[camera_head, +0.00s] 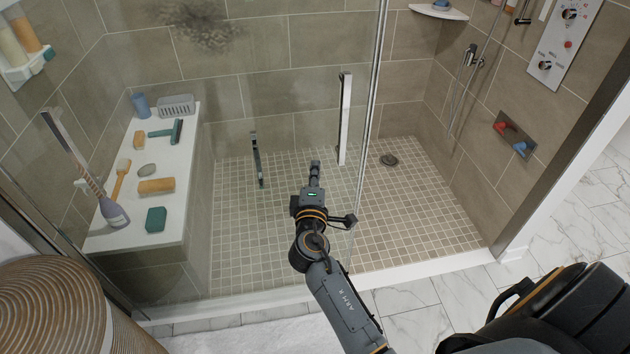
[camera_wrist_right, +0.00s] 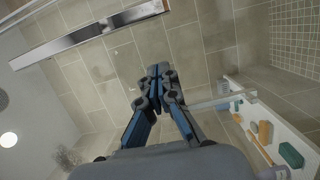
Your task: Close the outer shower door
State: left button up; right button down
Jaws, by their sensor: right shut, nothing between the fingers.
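The clear glass of the sliding shower doors (camera_head: 290,60) spans the left and middle of the shower opening, with a vertical glass edge (camera_head: 371,100) right of centre. A bright upright handle bar (camera_head: 344,118) stands just left of that edge. A second, darker upright bar (camera_head: 257,160) shows further left. I cannot tell which panel each bar belongs to. My right gripper (camera_head: 315,168) is shut and empty, below and left of the bright bar and apart from it. In the right wrist view, the shut fingers (camera_wrist_right: 158,72) point toward the wall, below a long metal bar (camera_wrist_right: 90,35). My left gripper is not in view.
A white bench (camera_head: 188,150) with brushes, soaps and a basket stands inside at the left. A ribbed round basket (camera_head: 65,310) is at the lower left. The right part of the shower opening is free of glass. A low white sill (camera_head: 420,272) runs along the front.

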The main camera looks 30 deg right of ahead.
aim_at(332, 146)
jog(key=x, duration=0.3)
jog(key=shift+d+r+p, duration=0.15)
jog(key=shift+d+p, duration=0.1)
jog(key=shift+p, duration=0.1)
jog(key=shift+s+d+p, duration=0.25)
jog(key=shift+d, duration=0.3)
jog(key=shift+s+d+p, duration=0.2)
jog(key=shift+d, duration=0.35)
jog(key=shift+s+d, duration=0.25)
jog(key=shift+d, duration=0.2)
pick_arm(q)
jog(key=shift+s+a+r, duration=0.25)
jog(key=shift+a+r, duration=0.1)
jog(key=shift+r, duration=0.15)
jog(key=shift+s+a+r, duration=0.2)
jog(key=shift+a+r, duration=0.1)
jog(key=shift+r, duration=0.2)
pick_arm(e)
jog(key=shift+d, duration=0.1)
